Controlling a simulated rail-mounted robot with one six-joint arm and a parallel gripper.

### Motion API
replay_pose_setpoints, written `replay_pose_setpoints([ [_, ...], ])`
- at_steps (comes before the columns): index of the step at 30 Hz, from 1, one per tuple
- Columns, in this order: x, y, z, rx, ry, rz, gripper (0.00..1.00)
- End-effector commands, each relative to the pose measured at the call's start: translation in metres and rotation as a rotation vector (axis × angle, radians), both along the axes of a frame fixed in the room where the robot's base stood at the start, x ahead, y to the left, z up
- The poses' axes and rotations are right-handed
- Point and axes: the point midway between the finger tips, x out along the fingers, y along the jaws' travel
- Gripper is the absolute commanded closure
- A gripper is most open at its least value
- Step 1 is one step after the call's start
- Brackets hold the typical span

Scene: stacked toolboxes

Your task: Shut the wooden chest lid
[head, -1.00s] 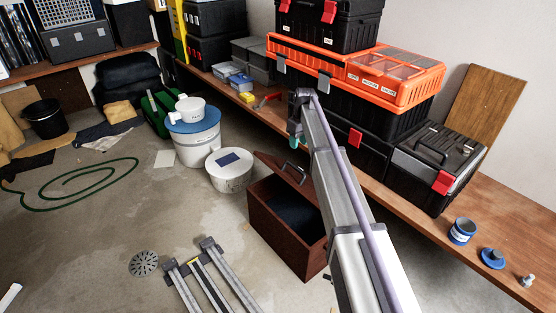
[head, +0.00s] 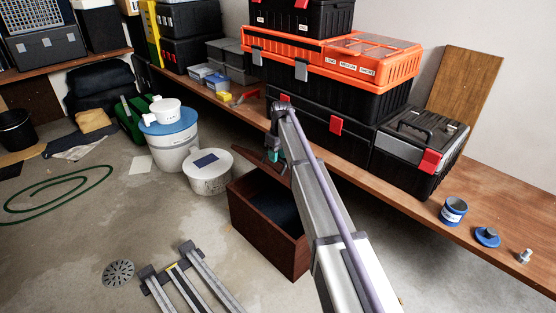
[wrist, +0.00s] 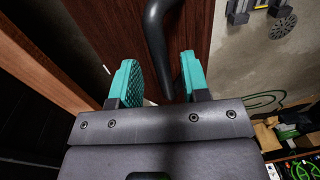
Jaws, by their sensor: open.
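The wooden chest (head: 262,222) stands on the floor in the head view, dark red-brown, its mouth open and its inside dark. Its lid (head: 247,143) is raised at the back, partly hidden by my arm. In the wrist view the lid's red-brown panel (wrist: 115,25) fills the top, with a curved black handle (wrist: 160,28) on it. My gripper (wrist: 158,80) is open at the handle. The lower part of the handle reaches between the teal fingers, closer to the right one; I cannot tell if they touch. In the head view my gripper (head: 274,155) hides the handle.
A wooden bench (head: 345,157) with stacked black and orange toolboxes (head: 330,63) runs behind the chest. A white bucket (head: 172,150) and a round white tub (head: 207,178) stand left of it. Grey metal rails (head: 190,280) lie in front. Open floor lies to the left.

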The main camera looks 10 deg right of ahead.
Motion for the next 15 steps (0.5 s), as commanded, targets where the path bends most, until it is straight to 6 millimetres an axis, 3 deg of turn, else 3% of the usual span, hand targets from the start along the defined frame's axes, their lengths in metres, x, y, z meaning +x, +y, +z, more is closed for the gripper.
replay_pose_setpoints([
  [2,0.0,0.0,0.001,0.0,0.0,0.0,0.59],
  [15,0.0002,-0.0005,0.0008,-0.001,0.0,-0.001,1.0],
])
